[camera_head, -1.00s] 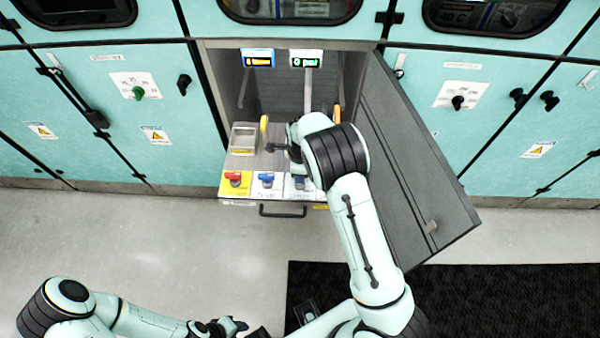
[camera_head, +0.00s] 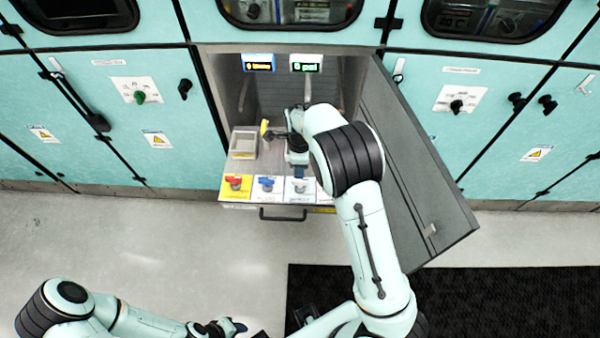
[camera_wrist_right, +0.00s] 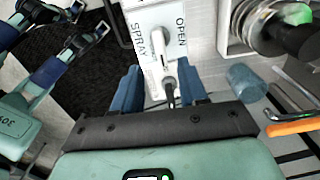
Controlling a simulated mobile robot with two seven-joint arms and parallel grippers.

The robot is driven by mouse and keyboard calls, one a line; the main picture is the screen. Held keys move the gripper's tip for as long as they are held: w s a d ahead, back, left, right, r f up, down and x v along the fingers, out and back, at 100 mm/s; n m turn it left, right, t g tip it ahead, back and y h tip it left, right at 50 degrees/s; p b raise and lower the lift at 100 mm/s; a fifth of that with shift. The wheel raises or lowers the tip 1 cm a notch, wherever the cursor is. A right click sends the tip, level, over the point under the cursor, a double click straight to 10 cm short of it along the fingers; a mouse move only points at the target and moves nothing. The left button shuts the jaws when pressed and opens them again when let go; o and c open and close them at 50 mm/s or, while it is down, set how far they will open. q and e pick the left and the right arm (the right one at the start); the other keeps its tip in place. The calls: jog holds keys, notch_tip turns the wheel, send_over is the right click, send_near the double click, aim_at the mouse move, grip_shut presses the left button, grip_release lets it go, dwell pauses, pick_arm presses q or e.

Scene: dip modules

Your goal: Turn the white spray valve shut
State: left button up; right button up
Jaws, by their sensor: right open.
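The white spray valve (camera_wrist_right: 158,58) sits on a white plate marked SPRAY and OPEN in the right wrist view. Its handle points up and slightly left, roughly along the plate. My right gripper (camera_wrist_right: 159,88) is open, with its blue fingers apart on either side of the valve's near end. I cannot tell whether they touch it. In the head view my right gripper (camera_head: 298,172) is over the row of valves and its arm hides part of the row. My left gripper (camera_head: 238,328) is low in the head view, away from the panel, with its jaws unclear.
A red valve (camera_head: 235,183) and a blue valve (camera_head: 266,183) stand left of my right gripper. An open tray (camera_head: 244,143) and a yellow lever (camera_head: 264,127) lie behind them. The open cabinet door (camera_head: 420,185) flanks my right arm.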

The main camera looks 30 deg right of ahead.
pick_arm(q)
jog(key=shift+w+r, duration=0.35)
jog(key=shift+r, duration=0.1)
pick_arm(e)
notch_tip(320, 180, up, 6)
pick_arm(q)
jog(key=shift+s, duration=0.1)
